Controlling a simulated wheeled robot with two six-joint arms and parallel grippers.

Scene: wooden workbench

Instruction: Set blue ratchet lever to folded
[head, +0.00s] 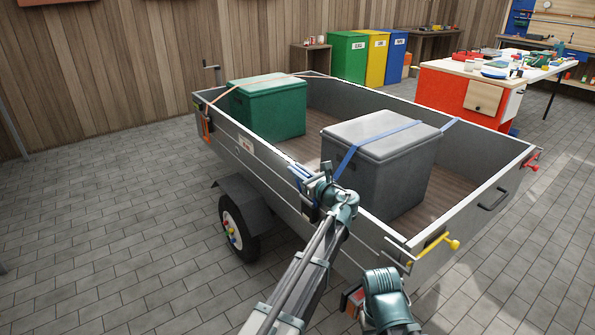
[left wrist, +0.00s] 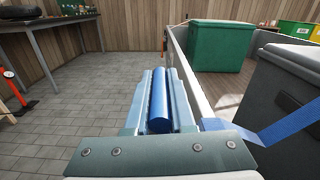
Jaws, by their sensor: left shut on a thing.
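My left gripper (head: 301,177) is at the outer face of the trailer's near side wall, beside the grey box. In the left wrist view its two fingers (left wrist: 158,105) are shut on a blue rounded lever (left wrist: 158,98), which lies lengthwise between them. A blue strap (head: 346,160) runs from this spot up over the grey box; it also shows in the left wrist view (left wrist: 280,126). The ratchet body is mostly hidden by my gripper and wrist, and I cannot tell the lever's angle. My right gripper is not seen; only part of that arm shows.
The trailer (head: 275,168) carries a grey box (head: 375,178) and a green box (head: 268,112). An orange ratchet (head: 205,128) hangs at its far left end. A yellow handle (head: 440,245) and a red one (head: 531,164) stick out at the tailgate.

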